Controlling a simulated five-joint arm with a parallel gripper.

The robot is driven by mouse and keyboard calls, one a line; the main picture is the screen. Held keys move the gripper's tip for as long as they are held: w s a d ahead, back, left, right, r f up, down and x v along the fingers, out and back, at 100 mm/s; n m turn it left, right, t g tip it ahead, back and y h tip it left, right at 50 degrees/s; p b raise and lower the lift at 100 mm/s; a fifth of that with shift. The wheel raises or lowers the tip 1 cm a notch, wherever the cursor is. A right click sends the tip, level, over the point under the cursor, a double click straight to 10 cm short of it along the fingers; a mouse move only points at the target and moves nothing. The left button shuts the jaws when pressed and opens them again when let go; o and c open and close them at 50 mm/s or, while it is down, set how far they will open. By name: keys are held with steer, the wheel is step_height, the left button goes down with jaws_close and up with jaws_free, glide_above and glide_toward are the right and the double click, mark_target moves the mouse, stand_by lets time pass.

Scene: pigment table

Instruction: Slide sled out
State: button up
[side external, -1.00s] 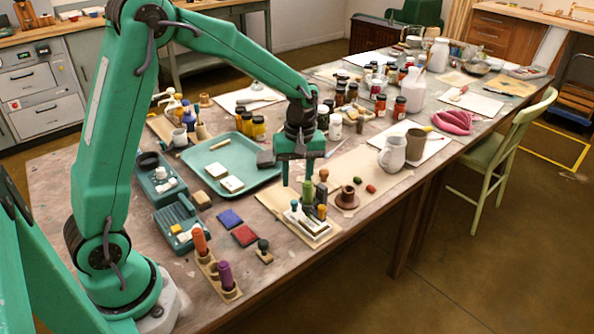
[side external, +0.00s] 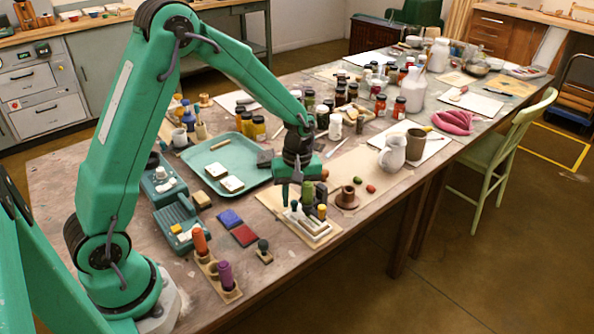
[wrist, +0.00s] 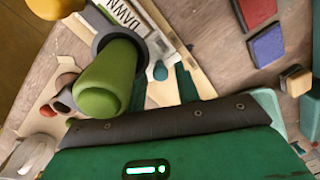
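A pale, layered frame (side external: 318,236) lies on the table below my gripper. It carries a green-handled stamp (side external: 307,194) in a dark grey collar, and a plate lettered DAWN (wrist: 122,12) shows in the wrist view. The green handle (wrist: 104,85) stands large beside my fingers there. A small teal knob (wrist: 160,72) on the frame lies just beyond the fingertips, near the gap between them. My gripper (wrist: 163,88) is open, with its two green fingers apart and pale frame showing between. In the side view my gripper (side external: 294,203) is low over the frame; contact cannot be told.
A blue pad (side external: 230,218) and a red pad (side external: 244,235) lie to the left, near a small dark-knobbed stamp (side external: 264,250). A holder (side external: 212,270) with orange and purple handles stands in front. A teal tray (side external: 262,172) lies behind. A brown spool-like piece (side external: 347,198) stands right.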

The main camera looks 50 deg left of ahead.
jaws_close()
steer(key=a, duration=1)
steer(key=shift+a, duration=0.4)
steer(key=shift+o, duration=1.2)
jaws_free()
steer(key=shift+r, duration=0.1)
step_height(320, 180, up, 8)
steer(key=shift+w, duration=0.2)
